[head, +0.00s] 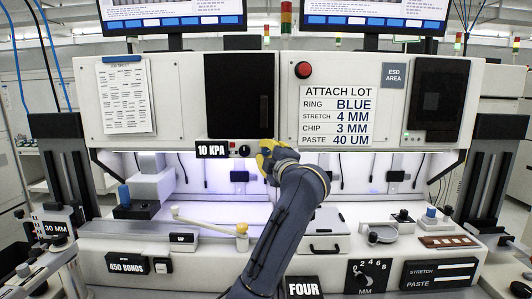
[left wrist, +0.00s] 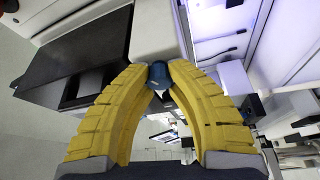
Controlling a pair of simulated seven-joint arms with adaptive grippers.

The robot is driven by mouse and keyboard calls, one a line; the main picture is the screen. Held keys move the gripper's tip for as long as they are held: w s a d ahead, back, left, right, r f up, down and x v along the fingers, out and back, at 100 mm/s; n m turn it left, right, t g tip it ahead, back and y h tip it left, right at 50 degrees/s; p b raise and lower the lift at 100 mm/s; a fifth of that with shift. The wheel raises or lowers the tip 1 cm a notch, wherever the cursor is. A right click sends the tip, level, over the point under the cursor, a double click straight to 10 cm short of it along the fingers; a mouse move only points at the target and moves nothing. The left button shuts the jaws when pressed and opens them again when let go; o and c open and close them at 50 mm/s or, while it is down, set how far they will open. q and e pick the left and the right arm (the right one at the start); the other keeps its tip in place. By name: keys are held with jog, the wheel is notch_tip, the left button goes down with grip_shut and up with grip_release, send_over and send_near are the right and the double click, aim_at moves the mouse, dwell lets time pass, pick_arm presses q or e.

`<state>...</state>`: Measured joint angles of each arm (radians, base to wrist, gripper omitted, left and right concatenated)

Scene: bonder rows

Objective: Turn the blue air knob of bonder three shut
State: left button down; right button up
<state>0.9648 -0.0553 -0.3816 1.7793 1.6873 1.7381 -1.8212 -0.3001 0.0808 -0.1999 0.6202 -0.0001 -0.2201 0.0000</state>
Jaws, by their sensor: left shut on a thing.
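The blue air knob (left wrist: 158,74) shows in the left wrist view, against a white surface. My left gripper (left wrist: 159,66) has its two yellow fingertips closed on either side of it. In the head view my left gripper (head: 268,152) is at the lower edge of the white upper housing (head: 190,110), just right of the 10 KPA label (head: 212,149); there it hides the knob. A sign reading FOUR (head: 304,288) stands at the front of this machine; I see no sign reading three. My right gripper is out of view.
A small black dial (head: 244,150) sits just left of my gripper, under a black door (head: 253,92). A red button (head: 303,70) is above right. My left arm crosses the worktop, which holds a pale lever (head: 208,222) and a blue-topped block (head: 124,196).

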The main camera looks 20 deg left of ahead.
pick_arm(q)
jog(key=n+g, duration=0.1)
jog(key=n, duration=0.2)
jog(key=shift+n+h, duration=0.3)
jog(key=shift+h, duration=0.1)
jog(key=n+g+h, duration=0.1)
jog(key=n, duration=0.2)
jog(key=shift+a, duration=0.1)
jog(key=n+h, duration=0.2)
jog(key=n, duration=0.2)
jog(key=shift+f, duration=0.15)
jog(key=shift+f+g+h, duration=0.1)
jog(key=shift+g+h, duration=0.2)
jog(key=c, duration=1.5)
grip_release()
jog(key=o, duration=0.3)
jog(key=shift+r, duration=0.2)
jog(key=shift+v, duration=4.05)
